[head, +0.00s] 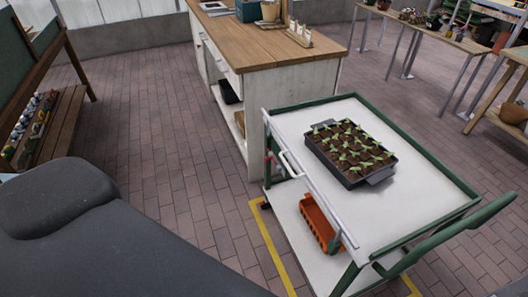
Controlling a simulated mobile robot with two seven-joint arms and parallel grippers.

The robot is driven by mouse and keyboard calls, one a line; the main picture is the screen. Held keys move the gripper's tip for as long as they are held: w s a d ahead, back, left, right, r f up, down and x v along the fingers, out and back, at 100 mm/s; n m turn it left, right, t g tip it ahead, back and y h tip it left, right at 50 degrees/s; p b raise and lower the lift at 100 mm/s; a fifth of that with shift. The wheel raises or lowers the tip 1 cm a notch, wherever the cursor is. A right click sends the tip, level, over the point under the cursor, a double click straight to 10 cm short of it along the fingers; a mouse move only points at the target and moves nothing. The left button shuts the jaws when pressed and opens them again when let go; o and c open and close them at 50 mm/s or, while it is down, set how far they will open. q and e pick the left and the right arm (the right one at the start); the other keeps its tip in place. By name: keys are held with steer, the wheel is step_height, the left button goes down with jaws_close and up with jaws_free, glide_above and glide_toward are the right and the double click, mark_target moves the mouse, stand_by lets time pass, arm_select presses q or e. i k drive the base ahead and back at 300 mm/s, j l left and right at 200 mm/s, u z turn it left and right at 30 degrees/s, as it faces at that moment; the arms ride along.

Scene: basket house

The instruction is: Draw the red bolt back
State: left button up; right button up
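A trolley (410,216) with green rails and a white top stands right of centre. A small red part (268,168) shows at its left corner post; it may be the red bolt, but it is too small to tell its shape or position. A pale handle (291,165) and a grey bar (305,183) run along the trolley's near left side. Neither of my grippers is in view. A large dark grey shape fills the lower left and hides the floor there.
A black tray of seedlings (350,178) sits on the trolley top, and an orange crate (318,222) on its lower shelf. A wooden-topped cabinet (250,40) stands just behind. Brick floor (165,150) is clear to the left, with yellow floor tape (270,245) near the trolley.

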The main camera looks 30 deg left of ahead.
mark_target(266, 160)
steer(key=i+j, duration=0.15)
steer(key=j, duration=0.25)
steer(key=i+j, duration=0.2)
steer(key=j, duration=0.2)
steer(key=i+j, duration=0.15)
steer(key=j, duration=0.25)
